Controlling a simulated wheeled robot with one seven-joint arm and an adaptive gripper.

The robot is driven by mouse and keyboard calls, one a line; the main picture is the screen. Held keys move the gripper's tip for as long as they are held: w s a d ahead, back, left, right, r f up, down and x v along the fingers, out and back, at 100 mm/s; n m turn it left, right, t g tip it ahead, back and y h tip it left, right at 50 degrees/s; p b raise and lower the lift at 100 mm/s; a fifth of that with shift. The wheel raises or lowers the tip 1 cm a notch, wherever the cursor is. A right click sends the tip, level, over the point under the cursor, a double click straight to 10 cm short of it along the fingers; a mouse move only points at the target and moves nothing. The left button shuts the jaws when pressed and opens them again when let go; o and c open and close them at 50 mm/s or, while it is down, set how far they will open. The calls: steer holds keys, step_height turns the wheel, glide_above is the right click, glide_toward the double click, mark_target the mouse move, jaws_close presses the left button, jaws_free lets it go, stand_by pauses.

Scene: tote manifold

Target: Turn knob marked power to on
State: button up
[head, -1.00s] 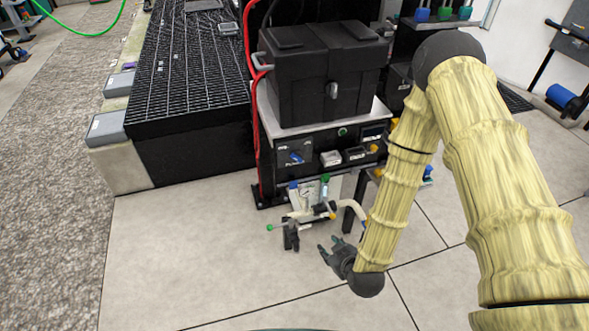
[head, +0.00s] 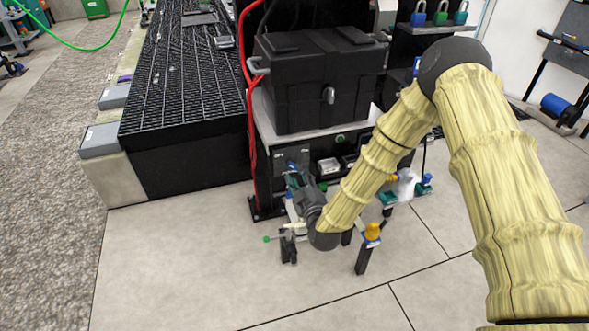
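A dark square plate (head: 283,156) with a blue knob (head: 291,165) is on the left of the black front panel under the big black case. Its lettering is too small to read, so I cannot confirm that this is the power knob or which way it is set. My gripper (head: 295,180) is right in front of the plate and just below the knob, pointing up toward it. It covers the lower part of the plate. I cannot tell whether its fingers touch the knob or how far apart they are.
The black case (head: 320,80) sits on a shelf above the panel. A red hose (head: 251,150) runs down on the left. Valve parts on black stands (head: 365,250) are below and to the right. The tile floor (head: 190,260) at front left is clear.

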mark_target(293, 167)
steer(key=shift+x, duration=2.2)
jaws_close()
